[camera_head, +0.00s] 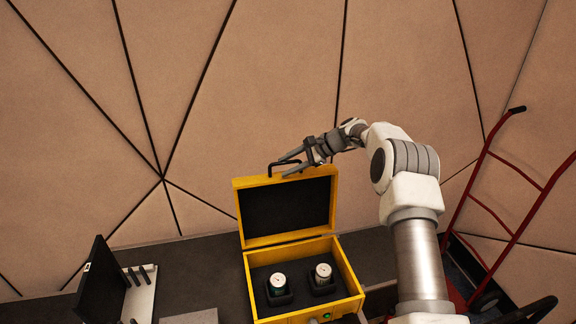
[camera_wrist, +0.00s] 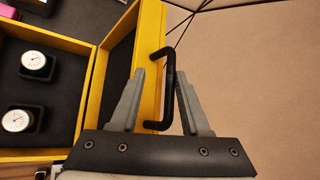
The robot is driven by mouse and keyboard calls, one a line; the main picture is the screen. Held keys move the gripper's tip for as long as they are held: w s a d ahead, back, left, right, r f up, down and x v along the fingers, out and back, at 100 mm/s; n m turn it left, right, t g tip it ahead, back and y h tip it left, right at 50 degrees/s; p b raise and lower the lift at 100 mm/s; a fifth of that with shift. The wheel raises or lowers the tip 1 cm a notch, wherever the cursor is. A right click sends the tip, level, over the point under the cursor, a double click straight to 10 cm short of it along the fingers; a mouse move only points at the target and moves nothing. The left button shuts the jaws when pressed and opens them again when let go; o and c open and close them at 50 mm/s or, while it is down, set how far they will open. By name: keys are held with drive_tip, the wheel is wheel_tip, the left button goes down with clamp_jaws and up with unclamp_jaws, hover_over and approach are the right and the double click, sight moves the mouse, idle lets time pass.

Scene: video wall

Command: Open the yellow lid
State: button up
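The yellow lid (camera_head: 287,238) stands raised, roughly upright, at the back of a yellow box (camera_head: 350,283), and its dark inner face shows. In the wrist view the lid's yellow edge (camera_wrist: 150,40) is at the centre. A black handle (camera_head: 272,166) sits on the lid's top edge; it also shows in the wrist view (camera_wrist: 169,85). My gripper (camera_head: 281,169) is at the handle. In the wrist view my gripper (camera_wrist: 160,80) has its fingers apart, one on each side of the handle, with gaps visible. The box is open, with its inside in view.
Two white-faced gauges (camera_head: 279,281) (camera_head: 323,271) sit in dark holders inside the box. A black panel with a white base (camera_head: 140,295) stands at left on the dark table (camera_head: 205,270). A red hand truck (camera_head: 490,205) is at right. A tan panelled wall rises behind.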

drive_tip(key=b+v, duration=0.2)
drive_tip(key=v, duration=1.5)
drive_tip(key=shift+r+b, duration=0.25)
drive_tip(key=shift+b, duration=0.05)
drive_tip(key=shift+s+d+f, duration=0.1)
